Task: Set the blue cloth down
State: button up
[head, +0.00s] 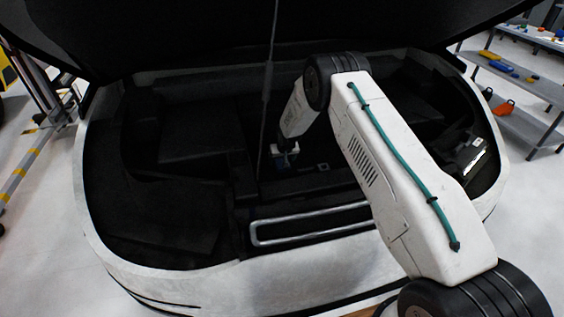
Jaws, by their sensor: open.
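My arm reaches over the front edge of the open car bay, and my gripper (283,160) is low inside the dark bay, left of the arm's elbow. It is small and dark here, and its fingers are hard to make out. A small pale patch with a little blue shows at the gripper's end; I cannot tell whether it is part of the gripper or cloth. No blue cloth can be clearly made out in this view.
The car's white front rim (250,285) surrounds the bay (190,130), with a raised dark hood (180,35) above. A thin prop rod (268,85) stands close by my gripper. Shelves (520,75) with small coloured items stand at right.

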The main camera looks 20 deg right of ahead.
jog(key=v, duration=1)
jog(key=s+d+r, duration=0.1)
jog(key=s+r, duration=0.6)
jog(key=r, duration=0.4)
jog(key=s+d+r+g, duration=0.1)
jog(key=s+r, duration=0.6)
jog(key=r, duration=0.3)
jog(key=s+d+r, duration=0.1)
jog(key=s+r, duration=0.6)
jog(key=r, duration=0.4)
jog(key=s+r+g, duration=0.1)
jog(key=s+r, duration=0.2)
jog(key=s, duration=1.4)
jog(key=s+r+g, duration=0.1)
jog(key=s+r, duration=0.2)
jog(key=s, duration=1.4)
jog(key=shift+s+d, duration=0.2)
jog(key=shift+s, duration=0.1)
jog(key=shift+r, duration=0.1)
